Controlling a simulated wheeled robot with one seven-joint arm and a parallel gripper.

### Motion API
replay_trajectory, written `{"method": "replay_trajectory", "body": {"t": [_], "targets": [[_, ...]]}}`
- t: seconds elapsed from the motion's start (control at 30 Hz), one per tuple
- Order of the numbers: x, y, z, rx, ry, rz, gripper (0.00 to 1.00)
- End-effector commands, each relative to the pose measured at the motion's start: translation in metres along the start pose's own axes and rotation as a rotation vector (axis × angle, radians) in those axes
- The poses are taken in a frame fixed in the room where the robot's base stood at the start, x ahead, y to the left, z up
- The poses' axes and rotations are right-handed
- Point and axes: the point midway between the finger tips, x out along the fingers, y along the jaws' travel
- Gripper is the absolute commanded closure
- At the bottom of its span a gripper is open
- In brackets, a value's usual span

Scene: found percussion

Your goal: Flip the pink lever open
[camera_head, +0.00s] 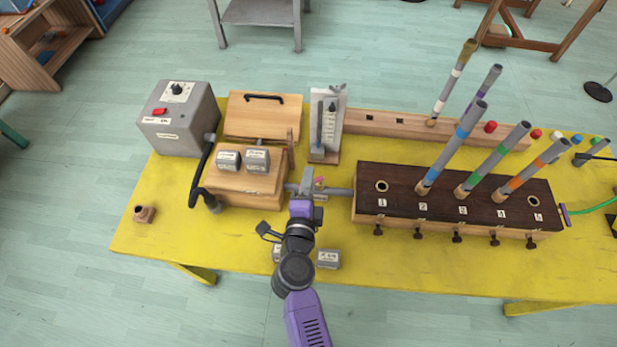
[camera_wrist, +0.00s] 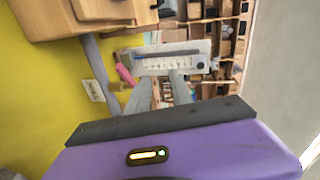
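The pink lever (camera_wrist: 125,75) shows in the wrist view as a small pink bar just beyond and left of my left fingertip. In the head view it is a small pink spot (camera_head: 320,181) beside my gripper (camera_head: 308,178), at the grey pipe (camera_head: 340,192) between the two wooden boxes. My gripper (camera_wrist: 161,85) has two grey fingers with a gap between them, and nothing is held in it. The fingers are close to the lever; I cannot tell whether they touch it. My arm hides part of the pipe in the head view.
A wooden box (camera_head: 238,188) with grey blocks stands left of my gripper. A dark-topped box (camera_head: 440,210) with upright tubes stands right. A gauge stand (camera_head: 327,130) is behind. A small grey block (camera_head: 328,259) lies in front on the yellow table (camera_head: 200,245).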

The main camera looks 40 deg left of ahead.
Motion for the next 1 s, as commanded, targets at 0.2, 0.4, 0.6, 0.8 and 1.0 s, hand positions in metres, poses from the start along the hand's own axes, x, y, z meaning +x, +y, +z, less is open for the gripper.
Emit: {"method": "replay_trajectory", "body": {"t": [0.2, 0.4, 0.6, 0.8, 1.0], "targets": [[-0.014, 0.012, -0.009, -0.002, 0.004, 0.012, 0.71], [-0.026, 0.017, -0.014, -0.003, 0.005, 0.014, 0.71], [-0.037, 0.021, -0.019, -0.002, 0.006, 0.015, 0.71], [-0.046, 0.023, -0.023, -0.002, 0.006, 0.016, 0.71], [-0.047, 0.023, -0.024, -0.002, 0.006, 0.016, 0.71]]}}
